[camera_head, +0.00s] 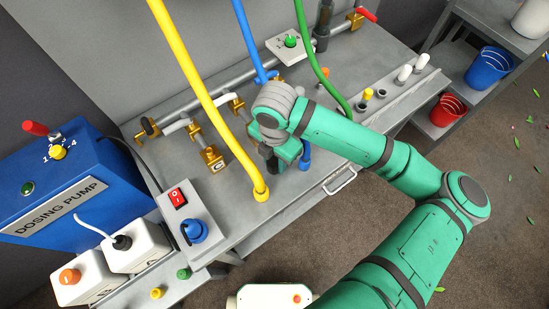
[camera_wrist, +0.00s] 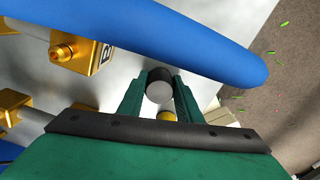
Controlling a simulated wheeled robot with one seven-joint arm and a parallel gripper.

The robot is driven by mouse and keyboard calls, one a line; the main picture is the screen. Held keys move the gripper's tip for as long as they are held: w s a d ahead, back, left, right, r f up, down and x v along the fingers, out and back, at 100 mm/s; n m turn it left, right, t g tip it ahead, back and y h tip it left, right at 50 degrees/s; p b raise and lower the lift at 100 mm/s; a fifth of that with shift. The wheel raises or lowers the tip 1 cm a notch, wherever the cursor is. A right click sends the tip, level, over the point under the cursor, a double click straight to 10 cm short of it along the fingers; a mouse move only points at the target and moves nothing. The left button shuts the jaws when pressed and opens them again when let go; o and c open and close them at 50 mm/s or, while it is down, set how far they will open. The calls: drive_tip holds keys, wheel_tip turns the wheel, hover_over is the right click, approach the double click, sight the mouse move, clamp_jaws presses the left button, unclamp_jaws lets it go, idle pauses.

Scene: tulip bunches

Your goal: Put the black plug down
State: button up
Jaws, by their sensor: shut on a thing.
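My gripper (camera_wrist: 160,98) is shut on a short dark cylinder with a pale round end face, the black plug (camera_wrist: 159,75), seen between the two green fingers in the wrist view. In the head view my gripper (camera_head: 272,160) is over the grey bench (camera_head: 240,229), between the yellow hose and a blue hose. There the plug cannot be made out apart from the dark fingers. Whether the plug touches the bench cannot be told. A yellow piece (camera_wrist: 167,116) shows just below the plug in the wrist view.
A yellow hose (camera_head: 195,80), blue hose (camera_wrist: 150,38) and green hose (camera_head: 318,72) rise close around my arm. Brass fittings (camera_head: 212,158) stand left. Bare bench lies near the handle.

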sight(275, 161)
drive_tip(key=shift+s+f, duration=0.15)
drive_tip(key=o, duration=1.2)
drive_tip(key=shift+c, duration=0.2)
wheel_tip(275, 161, up, 12)
